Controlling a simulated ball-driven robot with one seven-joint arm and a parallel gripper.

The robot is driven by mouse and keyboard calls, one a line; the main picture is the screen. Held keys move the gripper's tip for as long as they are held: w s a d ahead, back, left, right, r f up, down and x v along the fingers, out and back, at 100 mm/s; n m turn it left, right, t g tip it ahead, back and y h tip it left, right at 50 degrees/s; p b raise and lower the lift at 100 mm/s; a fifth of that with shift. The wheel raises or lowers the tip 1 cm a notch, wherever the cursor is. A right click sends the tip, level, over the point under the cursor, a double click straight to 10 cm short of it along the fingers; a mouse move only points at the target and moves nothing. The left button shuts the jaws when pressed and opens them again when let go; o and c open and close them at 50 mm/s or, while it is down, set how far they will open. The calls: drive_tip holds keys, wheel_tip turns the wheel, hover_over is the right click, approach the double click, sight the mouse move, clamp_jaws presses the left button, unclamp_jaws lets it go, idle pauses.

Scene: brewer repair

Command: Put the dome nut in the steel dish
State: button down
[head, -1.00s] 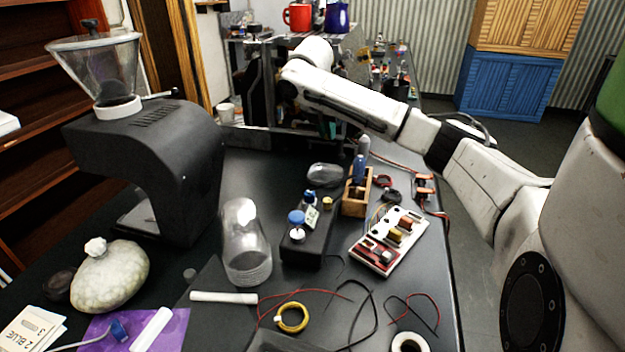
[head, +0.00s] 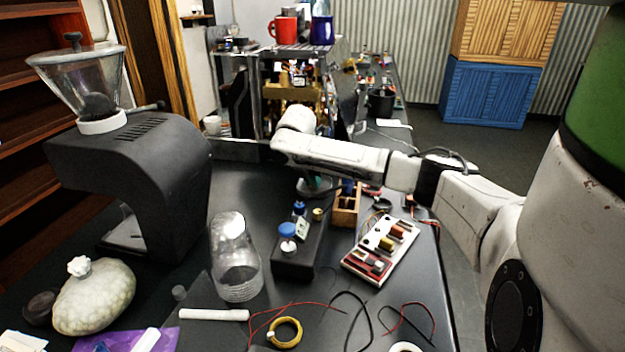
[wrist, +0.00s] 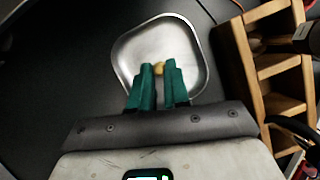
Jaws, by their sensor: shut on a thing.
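The steel dish (wrist: 187,38) is a shiny rounded-square dish on the dark bench in the wrist view. In the head view the dish (head: 322,190) is partly hidden by my arm. My gripper (wrist: 159,74) has green fingers and is over the dish. It is shut on the small brass-yellow dome nut (wrist: 159,67), which shows between the fingertips. The nut appears over the dish's middle; whether it touches the bottom I cannot tell. The nut is not clear in the head view.
A wooden compartment box (wrist: 272,68) stands close to the dish's right. A red-and-white component board (head: 380,250) lies to the right.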

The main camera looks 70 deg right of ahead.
drive_tip(key=shift+f, duration=0.25)
drive_tip(key=c, duration=1.1)
unclamp_jaws()
drive_tip(key=v, duration=1.2)
drive_tip(key=shift+r+b, duration=0.15)
drive_tip(key=shift+b, duration=0.15)
